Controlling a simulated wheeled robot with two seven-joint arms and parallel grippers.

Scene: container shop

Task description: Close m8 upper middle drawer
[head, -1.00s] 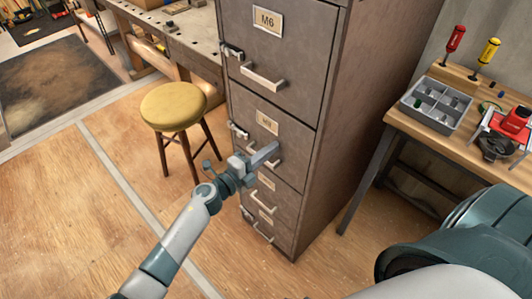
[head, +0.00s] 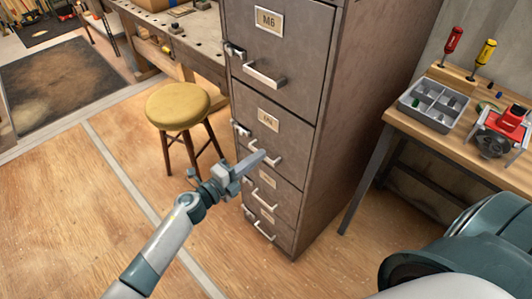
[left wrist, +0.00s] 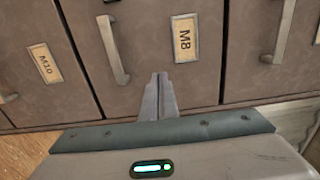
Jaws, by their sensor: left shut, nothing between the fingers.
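The M8 drawer (head: 280,123) is second from the top in the brown filing cabinet. Its front looks about flush with its neighbours in the head view. Its label and bar handle (head: 255,148) show there, the handle partly behind my gripper. In the left wrist view the M8 front (left wrist: 140,50) fills the middle, with its handle (left wrist: 112,50) left of the label. My left gripper (head: 258,158) is shut and empty. Its fingertips (left wrist: 158,77) are in front of the drawer, near the handle; I cannot tell whether they touch. My right gripper is not in view.
The M6 drawer (head: 280,50) is above; the M10 drawer (left wrist: 35,60) shows in the left wrist view. A yellow stool (head: 178,105) stands left of the cabinet. A workbench (head: 165,30) is behind it. A table with a grey parts tray (head: 435,105) is on the right.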

